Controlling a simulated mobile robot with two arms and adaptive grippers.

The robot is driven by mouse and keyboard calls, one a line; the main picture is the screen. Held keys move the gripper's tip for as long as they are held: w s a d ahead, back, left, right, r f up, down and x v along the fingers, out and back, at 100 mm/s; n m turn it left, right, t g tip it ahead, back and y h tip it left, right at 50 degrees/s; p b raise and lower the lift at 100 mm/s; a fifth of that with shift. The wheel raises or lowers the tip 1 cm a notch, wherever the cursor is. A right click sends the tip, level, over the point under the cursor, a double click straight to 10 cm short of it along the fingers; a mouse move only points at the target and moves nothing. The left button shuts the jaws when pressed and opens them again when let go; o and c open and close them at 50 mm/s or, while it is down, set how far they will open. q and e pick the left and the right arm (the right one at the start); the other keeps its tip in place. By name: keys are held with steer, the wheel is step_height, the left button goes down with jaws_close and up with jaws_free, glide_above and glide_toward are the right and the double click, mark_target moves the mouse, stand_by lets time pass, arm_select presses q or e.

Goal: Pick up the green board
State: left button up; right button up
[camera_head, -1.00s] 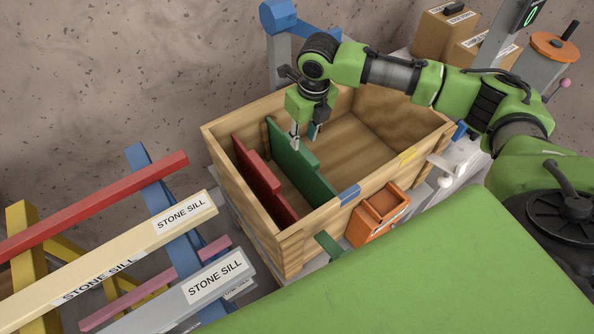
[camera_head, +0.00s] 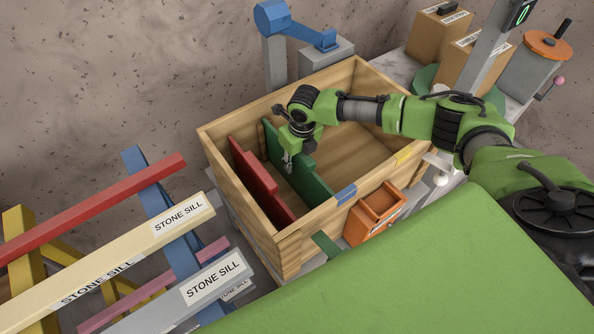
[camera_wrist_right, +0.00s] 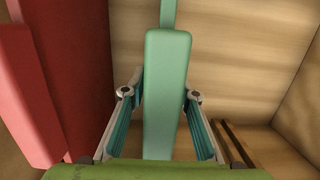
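The green board (camera_head: 313,184) stands on edge inside the wooden crate (camera_head: 240,207), with a stepped top edge. My right gripper (camera_head: 288,166) is down in the crate at this board, pointing downward. In the right wrist view the green board (camera_wrist_right: 167,85) runs between the two fingers of the right gripper (camera_wrist_right: 164,112), one on each side. The fingers are apart, and I cannot tell whether they touch the board. The lower fingertips are partly hidden by the board. My left gripper is not in view.
A red board (camera_head: 256,168) stands left of the green one, and also shows in the right wrist view (camera_wrist_right: 85,60). The crate's right part is empty. An orange bin (camera_head: 373,220) stands outside its front wall. Labelled sills (camera_head: 215,280) lie on trestles at left.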

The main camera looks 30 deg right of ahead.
steer(key=shift+f, duration=0.35)
jaws_close()
steer(key=shift+w+r, duration=0.1)
